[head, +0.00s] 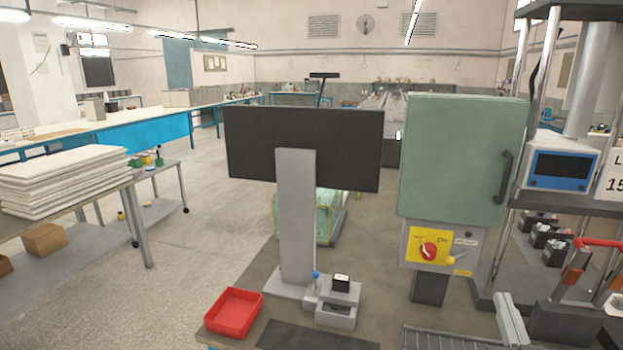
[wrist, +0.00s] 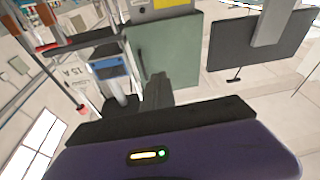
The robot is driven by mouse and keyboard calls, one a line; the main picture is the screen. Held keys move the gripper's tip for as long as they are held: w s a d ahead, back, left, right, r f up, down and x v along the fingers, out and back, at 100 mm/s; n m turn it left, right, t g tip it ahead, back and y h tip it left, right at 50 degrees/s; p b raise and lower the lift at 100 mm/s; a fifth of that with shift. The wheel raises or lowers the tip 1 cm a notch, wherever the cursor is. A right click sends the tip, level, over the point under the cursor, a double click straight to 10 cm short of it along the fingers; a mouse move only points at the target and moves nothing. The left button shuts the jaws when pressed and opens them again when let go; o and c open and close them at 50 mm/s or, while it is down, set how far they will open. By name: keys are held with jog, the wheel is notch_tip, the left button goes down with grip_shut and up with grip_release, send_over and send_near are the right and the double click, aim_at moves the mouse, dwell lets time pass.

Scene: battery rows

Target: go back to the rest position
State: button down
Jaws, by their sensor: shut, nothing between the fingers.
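My gripper (wrist: 158,90) shows in the wrist view as dark fingers, shut and empty, beyond a black bar and a purple housing with a small lit indicator. It is clear of everything around it in that view. The wrist view is turned over, with the green cabinet (wrist: 170,50) and the black screen (wrist: 235,42) behind the fingers. I cannot make out my gripper in the head view.
In the head view, a red tray (head: 234,312) and a small grey holder with a black block (head: 341,284) sit before the monitor stand (head: 296,215). The green cabinet (head: 455,160) and a metal-post machine (head: 560,168) stand right. A table with white boards (head: 62,178) stands left.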

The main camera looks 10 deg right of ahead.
jog(key=s+a+f+n+g+y, duration=0.1)
jog(key=s+a+f+y, duration=0.1)
jog(key=s+a+f, duration=0.2)
jog(key=s+a+f+n+g+y, duration=0.1)
jog(key=s+a+f+g+y, duration=0.1)
jog(key=s+a, duration=0.8)
jog(key=s+a+f+n+g+y, duration=0.1)
jog(key=s+a+f+y, duration=0.3)
jog(key=s, duration=1.4)
jog(key=a+f, duration=0.3)
jog(key=shift+s+a+n, duration=0.25)
jog(key=shift+s+n, duration=0.05)
jog(key=shift+n, duration=0.1)
